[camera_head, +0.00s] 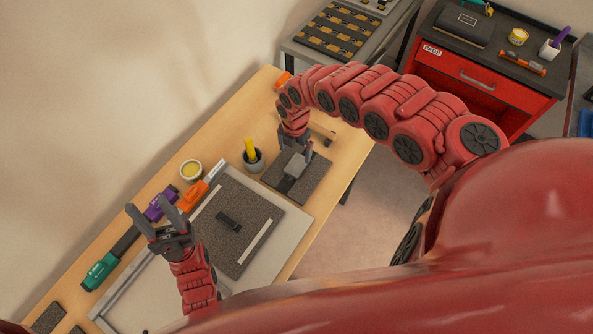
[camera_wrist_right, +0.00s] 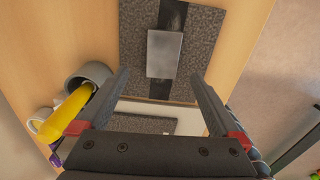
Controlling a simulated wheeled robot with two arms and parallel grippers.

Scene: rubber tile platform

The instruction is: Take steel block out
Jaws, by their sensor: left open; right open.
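The steel block (camera_head: 294,164) is a grey rectangular piece lying on a dark speckled rubber tile (camera_head: 314,186) at the right part of the wooden table. In the right wrist view the steel block (camera_wrist_right: 164,53) lies across a black strip on the tile (camera_wrist_right: 205,25), ahead of the fingertips. My right gripper (camera_head: 295,150) is open above the block, with nothing between its fingers; it also shows in the right wrist view (camera_wrist_right: 160,82). My left gripper (camera_head: 157,214) is open and empty over the left part of the table, away from the block.
A larger speckled tile (camera_head: 225,205) with a small black piece (camera_head: 228,221) lies in a grey frame. Purple (camera_head: 160,206), orange (camera_head: 192,194) and green (camera_head: 99,271) tools lie along the back.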

